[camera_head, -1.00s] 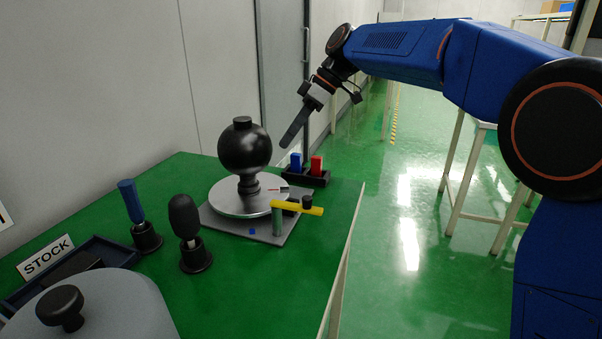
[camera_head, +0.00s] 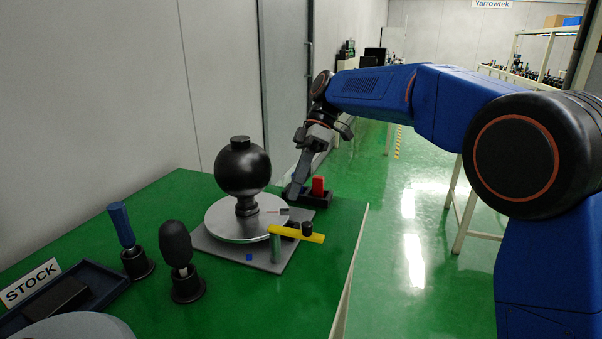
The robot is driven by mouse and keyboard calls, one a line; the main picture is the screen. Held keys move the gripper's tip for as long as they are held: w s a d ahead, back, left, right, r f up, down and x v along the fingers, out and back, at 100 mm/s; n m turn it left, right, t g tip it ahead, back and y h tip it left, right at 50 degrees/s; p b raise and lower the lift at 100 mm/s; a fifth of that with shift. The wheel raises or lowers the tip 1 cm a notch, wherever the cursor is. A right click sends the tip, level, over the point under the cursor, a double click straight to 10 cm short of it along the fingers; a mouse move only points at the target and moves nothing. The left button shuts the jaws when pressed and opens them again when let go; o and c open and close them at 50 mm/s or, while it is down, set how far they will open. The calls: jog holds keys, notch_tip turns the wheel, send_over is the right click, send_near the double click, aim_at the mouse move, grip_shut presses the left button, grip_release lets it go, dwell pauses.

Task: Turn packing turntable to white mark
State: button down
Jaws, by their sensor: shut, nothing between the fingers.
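The packing turntable (camera_head: 225,229) is a silver disc on a grey square base plate (camera_head: 272,264) on the green bench. A black ball-shaped piece (camera_head: 243,166) on a short neck stands upright on the disc. A thin red line (camera_head: 272,211) shows on the disc's right side, with a small pale mark (camera_head: 284,211) just outside it near the rim. A yellow bar (camera_head: 296,234) with a black knob sits on a post at the front right. My gripper (camera_head: 294,190) is shut, pointing down, just behind and right of the disc; contact cannot be told.
A black holder (camera_head: 318,199) with a red block (camera_head: 318,186) stands behind the turntable; my gripper overlaps its left part. A blue-handled tool (camera_head: 121,224) and a black-handled tool (camera_head: 175,244) stand at front left, near a STOCK tray (camera_head: 92,276). The right bench edge is close.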

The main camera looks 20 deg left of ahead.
jog(key=shift+x, duration=1.65)
jog(key=shift+s+d+m+y, duration=0.25)
jog(key=shift+s+m+y, duration=0.15)
jog(key=shift+s+m, duration=0.25)
jog(key=shift+w, duration=0.1)
